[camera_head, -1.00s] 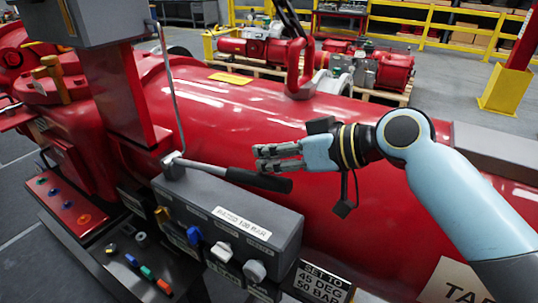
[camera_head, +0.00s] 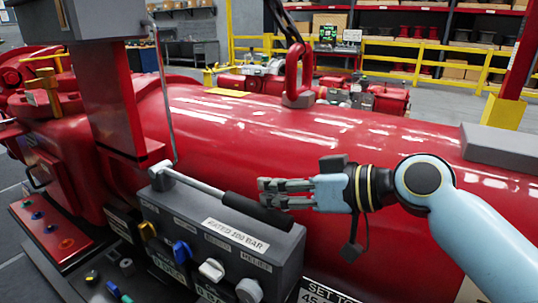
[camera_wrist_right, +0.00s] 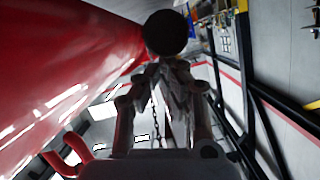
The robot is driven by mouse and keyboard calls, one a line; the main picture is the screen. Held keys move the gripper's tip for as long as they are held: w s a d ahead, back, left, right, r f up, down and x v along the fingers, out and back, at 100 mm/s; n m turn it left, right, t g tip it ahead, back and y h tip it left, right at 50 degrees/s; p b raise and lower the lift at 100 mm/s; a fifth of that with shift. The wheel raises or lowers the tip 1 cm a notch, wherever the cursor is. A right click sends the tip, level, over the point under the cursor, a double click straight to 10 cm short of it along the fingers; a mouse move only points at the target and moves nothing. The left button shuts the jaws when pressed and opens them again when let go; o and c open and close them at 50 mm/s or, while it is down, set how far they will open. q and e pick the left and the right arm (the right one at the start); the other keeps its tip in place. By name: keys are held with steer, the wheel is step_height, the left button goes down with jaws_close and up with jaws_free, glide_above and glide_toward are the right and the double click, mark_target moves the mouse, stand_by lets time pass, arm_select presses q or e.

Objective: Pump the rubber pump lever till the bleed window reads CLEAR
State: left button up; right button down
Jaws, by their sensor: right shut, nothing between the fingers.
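The pump lever is a grey rod with a black rubber grip (camera_head: 257,212). It runs from a pivot on top of the grey valve box (camera_head: 290,250), sloping down to the right in the head view. My right gripper (camera_head: 262,192) is shut and empty, its fingers pointing left, close to the grip and overlapping it in the picture. Whether they touch I cannot tell. In the right wrist view a round dark end, likely the grip (camera_wrist_right: 166,32), shows just beyond my shut fingertips (camera_wrist_right: 165,72). I cannot make out a bleed window. My left gripper is out of view.
A big red cylinder (camera_head: 330,140) lies behind the lever. A red post (camera_head: 110,100) and a thin grey pipe (camera_head: 165,100) stand left of the lever.

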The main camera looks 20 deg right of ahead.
steer(key=v, duration=1.2)
steer(key=s+a+f+g+h, duration=0.3)
steer(key=s+f, duration=0.3)
steer(key=f, duration=0.2)
steer(key=s+d+f+m+g+h, duration=0.4)
steer(key=s+d+f+h, duration=0.1)
steer(key=s+h, duration=0.25)
steer(key=s+d+f+g+b, duration=0.1)
steer(key=f+b, duration=0.1)
steer(key=f, duration=1)
steer(key=s+d+f+b, duration=0.1)
steer(key=s+f+b, duration=0.15)
steer(key=f, duration=0.95)
steer(key=s+d+f+g+b, duration=0.1)
steer(key=d+f+b, duration=0.15)
steer(key=f, duration=0.85)
steer(key=s+f+b, duration=0.5)
steer(key=s+f, duration=1.2)
steer(key=f, duration=0.3)
steer(key=shift+s+f+m+g, duration=0.25)
steer(key=shift+f+m+g, duration=0.05)
steer(key=shift+m+g, duration=0.1)
